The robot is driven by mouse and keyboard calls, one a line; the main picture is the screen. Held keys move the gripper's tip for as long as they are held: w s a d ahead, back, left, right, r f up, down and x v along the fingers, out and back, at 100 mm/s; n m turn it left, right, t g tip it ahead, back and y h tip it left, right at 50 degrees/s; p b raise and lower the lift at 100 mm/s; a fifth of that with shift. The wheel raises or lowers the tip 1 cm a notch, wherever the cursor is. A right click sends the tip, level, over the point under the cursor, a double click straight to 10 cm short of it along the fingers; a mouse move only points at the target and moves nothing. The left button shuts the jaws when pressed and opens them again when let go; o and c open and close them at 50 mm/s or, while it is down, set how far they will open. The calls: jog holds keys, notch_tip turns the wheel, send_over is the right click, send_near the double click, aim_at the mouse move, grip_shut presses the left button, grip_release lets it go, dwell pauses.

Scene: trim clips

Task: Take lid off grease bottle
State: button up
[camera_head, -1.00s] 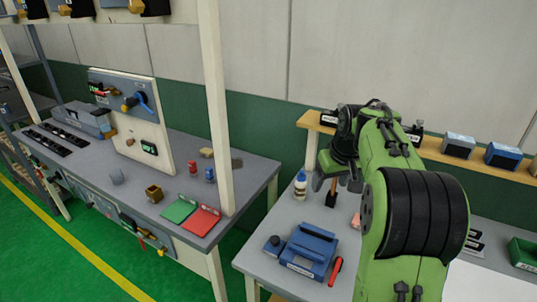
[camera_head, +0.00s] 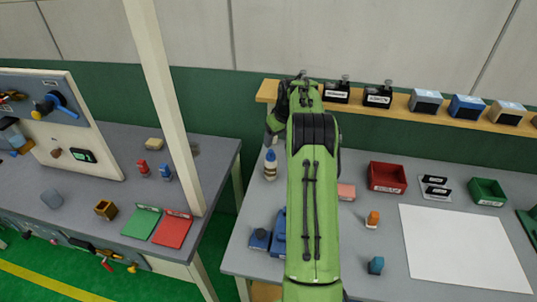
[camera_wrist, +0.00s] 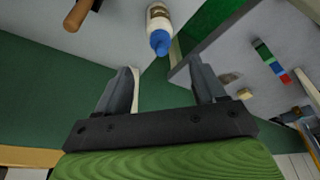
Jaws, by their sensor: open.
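The grease bottle (camera_head: 270,166) has a white body with a tan label and a blue lid (camera_head: 270,155). It stands upright on the right-hand grey table, near its left edge. In the wrist view the bottle (camera_wrist: 158,15) is at the top, its blue lid (camera_wrist: 160,42) towards me. The lid is on the bottle. My gripper (camera_wrist: 168,72) is open and empty, its two fingers apart, and the lid lies beyond the fingertips without touching them. In the head view my green arm hides most of the gripper, which is close behind the bottle near the shelf.
A wooden shelf (camera_head: 398,106) with several boxes runs behind the table. A brown-handled tool (camera_wrist: 77,17) lies near the bottle. A blue case (camera_head: 279,236) stands towards the table's front. A red bin (camera_head: 388,177) is to the right. A pale post (camera_head: 160,100) rises left of the bottle.

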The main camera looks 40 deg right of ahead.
aim_at(272, 152)
jog(key=x, duration=0.7)
jog(key=p+x, duration=0.1)
jog(key=x, duration=0.2)
jog(key=shift+w+d+f, duration=0.15)
jog(key=shift+w, duration=0.25)
jog(key=shift+s, duration=0.15)
jog(key=shift+c, duration=0.4)
jog(key=c, duration=1)
